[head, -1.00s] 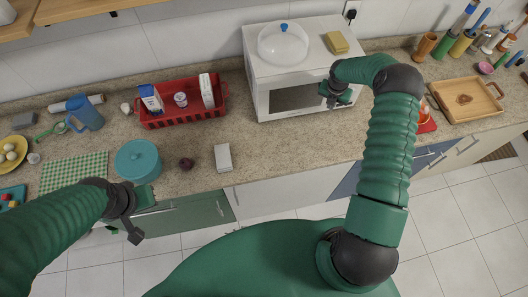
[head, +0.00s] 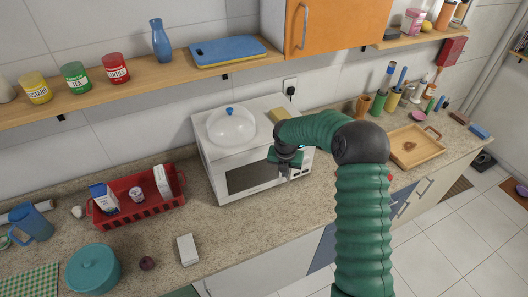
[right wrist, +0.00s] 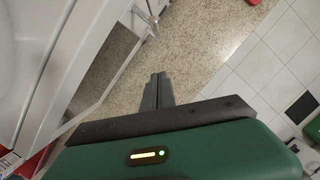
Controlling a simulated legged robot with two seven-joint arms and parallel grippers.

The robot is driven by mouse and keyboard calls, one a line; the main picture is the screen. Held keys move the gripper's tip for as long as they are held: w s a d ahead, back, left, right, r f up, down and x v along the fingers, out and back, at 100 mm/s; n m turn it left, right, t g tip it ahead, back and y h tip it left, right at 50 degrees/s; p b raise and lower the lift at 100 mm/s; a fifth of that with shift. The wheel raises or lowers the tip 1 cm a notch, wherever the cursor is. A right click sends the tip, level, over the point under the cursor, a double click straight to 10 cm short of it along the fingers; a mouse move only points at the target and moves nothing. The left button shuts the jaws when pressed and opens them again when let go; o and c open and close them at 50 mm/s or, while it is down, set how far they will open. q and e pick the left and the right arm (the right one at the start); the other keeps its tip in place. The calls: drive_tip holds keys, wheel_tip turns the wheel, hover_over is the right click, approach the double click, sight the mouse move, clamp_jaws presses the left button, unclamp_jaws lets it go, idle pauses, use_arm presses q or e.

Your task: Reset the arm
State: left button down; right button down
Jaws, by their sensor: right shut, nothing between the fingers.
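My right gripper (head: 284,170) is in front of the white microwave (head: 222,147), near the right part of its door, in the head view. In the right wrist view its two dark fingers (right wrist: 158,90) lie together with nothing between them. The counter shows beyond the fingertips, and the microwave's front and handle are to their left. Whether the gripper touches the microwave cannot be told from the head view. My left gripper is outside the head view.
A clear dome (head: 232,126) and a yellow sponge (head: 279,115) sit on the microwave. A red basket (head: 140,222), a teal pot (head: 93,270) and a white box (head: 187,250) stand left on the counter (head: 240,220). A wooden tray (head: 432,153) lies right. A shelf (head: 130,92) runs above.

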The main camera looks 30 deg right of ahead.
drive_tip(key=s+a+f+m+b, duration=0.2)
drive_tip(key=s+a+m+b, duration=0.2)
drive_tip(key=s+a+m, duration=0.3)
drive_tip(key=s+a+f+m+y+b, duration=0.1)
drive_tip(key=s+a+f+m+b, duration=0.1)
drive_tip(key=s+a+m+b, duration=0.2)
drive_tip(key=s+a+f+m+y+b, duration=0.1)
drive_tip(key=s+a+m+b, duration=0.3)
drive_tip(key=s+a+m, duration=0.6)
drive_tip(key=shift+a+f+m+t, duration=0.4)
drive_tip(key=shift+a+f+m, duration=0.5)
drive_tip(key=shift+m, duration=1.8)
